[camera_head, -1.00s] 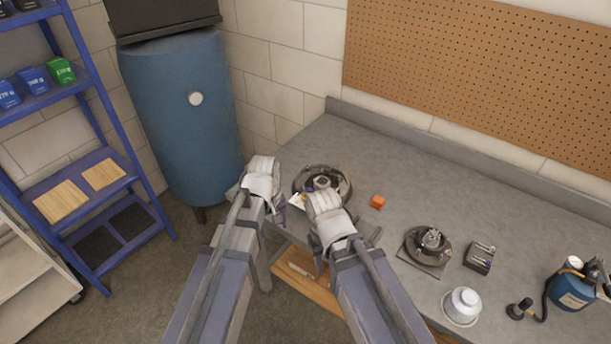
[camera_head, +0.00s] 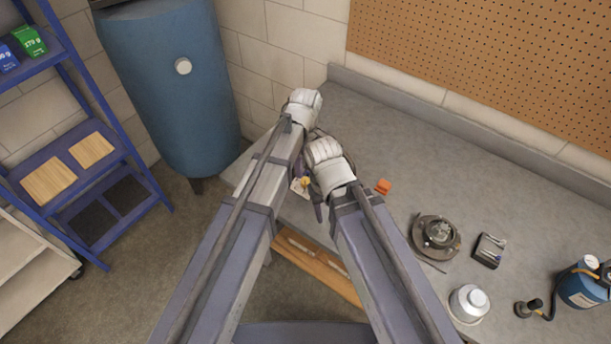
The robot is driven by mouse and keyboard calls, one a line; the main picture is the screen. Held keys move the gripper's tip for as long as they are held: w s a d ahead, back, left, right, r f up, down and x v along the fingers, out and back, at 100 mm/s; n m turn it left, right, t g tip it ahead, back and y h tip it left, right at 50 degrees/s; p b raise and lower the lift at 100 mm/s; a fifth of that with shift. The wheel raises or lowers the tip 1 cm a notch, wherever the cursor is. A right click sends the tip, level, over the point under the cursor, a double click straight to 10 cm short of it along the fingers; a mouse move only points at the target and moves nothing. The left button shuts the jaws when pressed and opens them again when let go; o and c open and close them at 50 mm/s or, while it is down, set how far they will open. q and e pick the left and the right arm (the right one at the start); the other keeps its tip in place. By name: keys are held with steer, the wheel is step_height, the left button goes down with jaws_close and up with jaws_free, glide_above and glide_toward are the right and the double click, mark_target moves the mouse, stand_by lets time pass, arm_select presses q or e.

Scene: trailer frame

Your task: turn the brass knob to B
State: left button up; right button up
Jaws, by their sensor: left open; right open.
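A small brass-coloured knob (camera_head: 305,182) shows on a white plate near the bench's front left edge, just left of my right gripper; its pointer and any letters are too small to read. My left gripper (camera_head: 304,104) is open, farther back over the bench's left end. My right gripper (camera_head: 324,152) is open, nearer and just right of the knob. Its fingertips are mostly hidden behind its own body. A dark round fixture (camera_head: 322,134) lies under both grippers and is mostly hidden. I cannot tell whether either gripper touches anything.
A blue tank (camera_head: 175,100) stands left. The bench's back middle is clear.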

mark_target(306, 180)
arm_select(q)
step_height(306, 180, down, 8)
steer(key=b, duration=0.7)
steer(key=shift+r, duration=0.2)
arm_select(e)
step_height(306, 180, down, 8)
steer(key=shift+r, duration=0.2)
arm_select(q)
steer(key=shift+r, duration=0.1)
jaws_close()
